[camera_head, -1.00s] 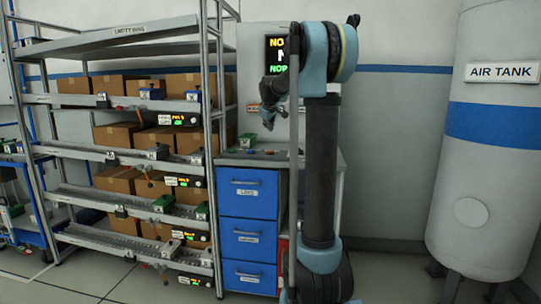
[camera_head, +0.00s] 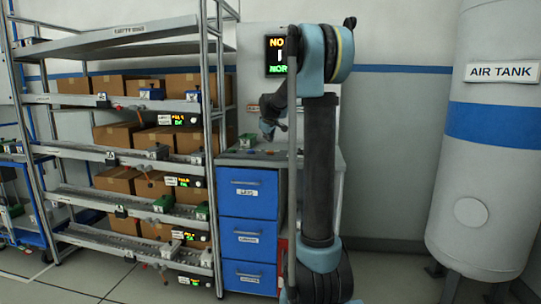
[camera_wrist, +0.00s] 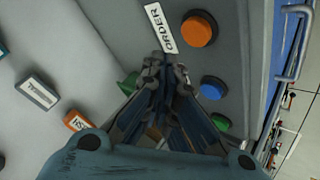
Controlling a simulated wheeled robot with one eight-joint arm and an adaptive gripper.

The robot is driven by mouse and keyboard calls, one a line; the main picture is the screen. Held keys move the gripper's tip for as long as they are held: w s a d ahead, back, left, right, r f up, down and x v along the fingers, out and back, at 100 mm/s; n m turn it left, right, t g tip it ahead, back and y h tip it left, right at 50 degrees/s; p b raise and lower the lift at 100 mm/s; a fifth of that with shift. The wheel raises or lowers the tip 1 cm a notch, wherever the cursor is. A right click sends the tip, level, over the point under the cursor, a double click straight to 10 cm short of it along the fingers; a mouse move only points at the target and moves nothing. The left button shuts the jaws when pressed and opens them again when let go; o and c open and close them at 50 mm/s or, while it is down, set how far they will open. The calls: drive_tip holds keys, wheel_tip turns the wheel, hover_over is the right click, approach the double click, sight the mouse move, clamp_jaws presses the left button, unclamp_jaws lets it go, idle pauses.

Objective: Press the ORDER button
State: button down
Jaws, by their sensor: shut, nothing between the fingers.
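The ORDER label (camera_wrist: 161,28) is a white strip on the grey panel in the wrist view. A round orange button (camera_wrist: 199,30) sits just right of it, raised from the panel. My gripper (camera_wrist: 165,62) is shut and empty, its tips pointing toward the label's lower end, below and left of the orange button. I cannot tell whether the tips touch the panel. In the head view my gripper (camera_head: 268,134) is low over the grey counter, where the buttons are too small to read.
A blue button (camera_wrist: 213,88) and a green one (camera_wrist: 221,122) lie below the orange one. Blue drawers (camera_head: 248,193) stand under the counter. A rack (camera_head: 120,157) with cardboard boxes is at left, an air tank (camera_head: 490,175) at right. A lit display (camera_head: 276,55) hangs behind my arm.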

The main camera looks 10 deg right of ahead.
drive_tip(key=shift+f, duration=1.35)
drive_tip(key=shift+f, duration=0.15)
idle(0.4)
drive_tip(key=shift+f, duration=0.2)
drive_tip(key=shift+f, duration=0.45)
idle(0.9)
drive_tip(key=shift+r, duration=0.9)
drive_tip(key=shift+r, duration=2.5)
